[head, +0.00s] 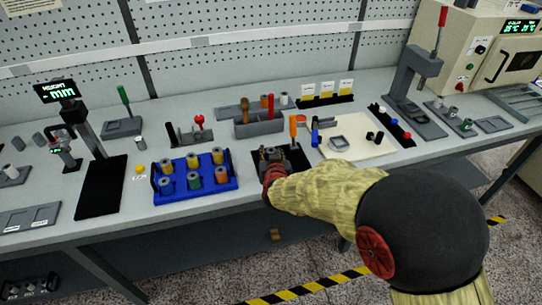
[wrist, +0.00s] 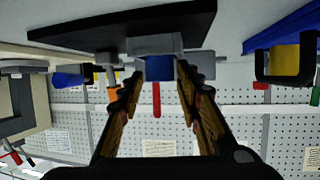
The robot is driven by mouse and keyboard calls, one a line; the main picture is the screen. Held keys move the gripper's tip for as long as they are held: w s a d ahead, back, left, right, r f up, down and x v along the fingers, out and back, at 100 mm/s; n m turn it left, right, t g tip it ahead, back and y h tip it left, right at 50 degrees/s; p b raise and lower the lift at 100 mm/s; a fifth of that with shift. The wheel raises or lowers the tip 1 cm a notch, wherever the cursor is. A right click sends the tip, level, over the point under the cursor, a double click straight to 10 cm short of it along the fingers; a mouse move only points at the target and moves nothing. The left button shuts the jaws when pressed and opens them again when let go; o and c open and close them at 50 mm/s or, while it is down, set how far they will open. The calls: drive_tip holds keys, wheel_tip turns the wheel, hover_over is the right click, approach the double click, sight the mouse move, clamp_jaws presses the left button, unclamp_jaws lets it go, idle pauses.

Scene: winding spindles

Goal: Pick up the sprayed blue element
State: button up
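A blue element (wrist: 159,69) shows in the wrist view at a grey fixture (wrist: 154,44), between the tips of my fingers. My gripper (wrist: 158,77) is open, with one finger on each side of the element and a visible gap at least on the left. I cannot tell how deep the fingers reach around it. In the head view my gripper (head: 273,170) is at the front of the grey fixture (head: 272,154) on a black mat (head: 298,158). My gripper and the fixture hide the blue element there. Any spray coating is too small to tell.
A blue tray (head: 194,192) with several coloured spools stands left of the mat. A grey tool holder (head: 259,129) with upright handles is behind the fixture. A cream board (head: 357,149) with small parts lies to the right. A pegboard wall (head: 235,55) closes the back.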

drive_tip(key=c, duration=0.7)
drive_tip(key=shift+c, duration=0.3)
drive_tip(key=shift+r, duration=0.15)
